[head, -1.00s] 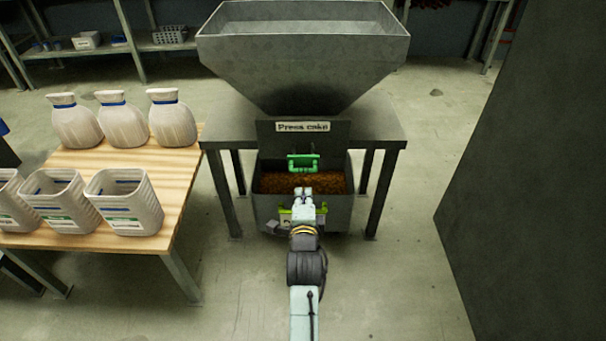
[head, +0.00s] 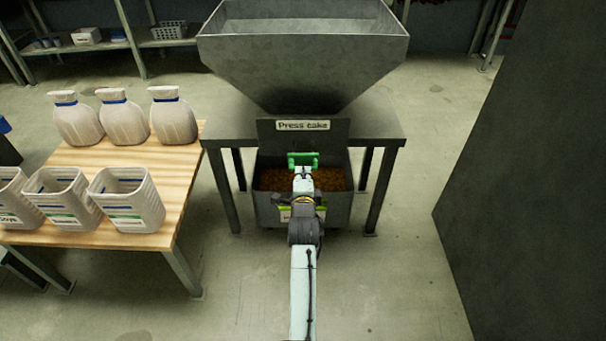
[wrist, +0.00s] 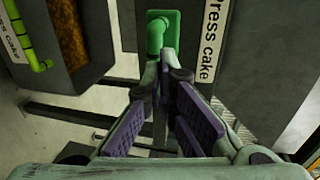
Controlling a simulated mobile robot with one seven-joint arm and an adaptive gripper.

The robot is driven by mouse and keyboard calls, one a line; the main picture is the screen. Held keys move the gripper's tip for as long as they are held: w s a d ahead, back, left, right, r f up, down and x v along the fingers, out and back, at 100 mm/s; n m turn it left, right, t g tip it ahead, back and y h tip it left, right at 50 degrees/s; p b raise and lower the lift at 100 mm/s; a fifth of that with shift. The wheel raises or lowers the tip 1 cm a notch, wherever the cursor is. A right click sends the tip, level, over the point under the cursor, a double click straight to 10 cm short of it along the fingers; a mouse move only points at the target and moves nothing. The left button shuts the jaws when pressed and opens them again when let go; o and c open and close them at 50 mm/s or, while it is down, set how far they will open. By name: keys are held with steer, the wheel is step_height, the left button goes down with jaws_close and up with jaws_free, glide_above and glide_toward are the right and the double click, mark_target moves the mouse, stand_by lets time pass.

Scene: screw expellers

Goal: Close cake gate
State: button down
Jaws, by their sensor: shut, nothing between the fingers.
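The cake gate (head: 334,132) is a dark grey plate labelled "Press cake" (head: 303,125) below the steel hopper. Its green handle (head: 303,155) sticks out at the lower edge, above a grey bin (head: 336,212) of brown press cake (head: 330,179). My gripper (head: 303,172) is at the handle, its fingers shut and empty. In the wrist view the handle (wrist: 161,22) is just beyond my fingertips (wrist: 168,58), and part of it is hidden behind them. I cannot tell whether the tips touch it.
The hopper (head: 305,60) stands on a dark metal table (head: 375,125). A wooden table (head: 150,190) with several white containers is at the left. A large dark block (head: 530,180) is at the right. The floor between is clear.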

mark_target(303, 156)
steer(key=x, duration=0.1)
steer(key=b+x, duration=0.1)
steer(key=x, duration=0.3)
steer(key=shift+w+r, duration=0.15)
steer(key=shift+r, duration=0.2)
steer(key=shift+w+b, duration=0.3)
steer(key=shift+r, duration=0.25)
steer(key=shift+w, duration=0.1)
